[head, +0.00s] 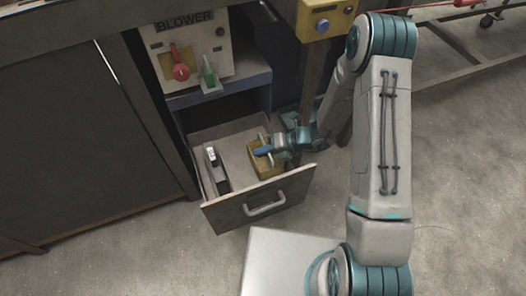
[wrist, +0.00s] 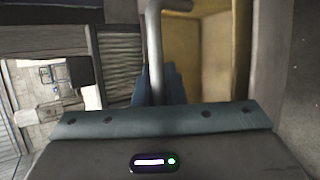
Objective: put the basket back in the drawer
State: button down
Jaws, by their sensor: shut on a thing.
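The basket (head: 268,168) is a small yellow-tan box with a grey bar handle. It is inside the open drawer (head: 243,205), in its right part; whether it rests on the drawer floor I cannot tell. My gripper (head: 263,150) reaches in from the right and is shut on the basket's handle. In the wrist view the handle (wrist: 154,50) is a pale grey bar between the blue fingers (wrist: 158,88). The basket's yellow inside wall (wrist: 205,50) shows beyond it. The basket's far side is partly hidden by my gripper.
A dark object with a white top (head: 215,168) lies in the drawer's left part. Above the drawer is the blower panel (head: 190,55) with a red and a green lever. A post under a yellow control box (head: 322,18) stands close to my forearm. Open floor lies at lower left.

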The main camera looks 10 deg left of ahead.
jog(key=c, duration=1.5)
grip_release()
jog(key=shift+f, duration=0.1)
jog(key=shift+d+r, duration=0.15)
jog(key=shift+r, duration=0.2)
jog(key=s+p+v, duration=0.1)
jog(key=p+v, duration=0.3)
jog(key=v, duration=0.8)
jog(key=s+d+r+n+h, duration=0.3)
jog(key=s+d+r+n, duration=0.1)
jog(key=r+n, duration=0.4)
jog(key=s+d+r+n+t+h, duration=0.1)
jog(key=s+d+r+n+h, duration=0.3)
jog(key=r+n, duration=0.4)
jog(key=s+d+r+n+t+h, duration=0.1)
jog(key=s+d+r+n+h, duration=0.3)
jog(key=n, duration=1.2)
jog(key=shift+s+d+r, duration=0.5)
jog(key=shift+s+r, duration=0.55)
jog(key=shift+r, duration=0.85)
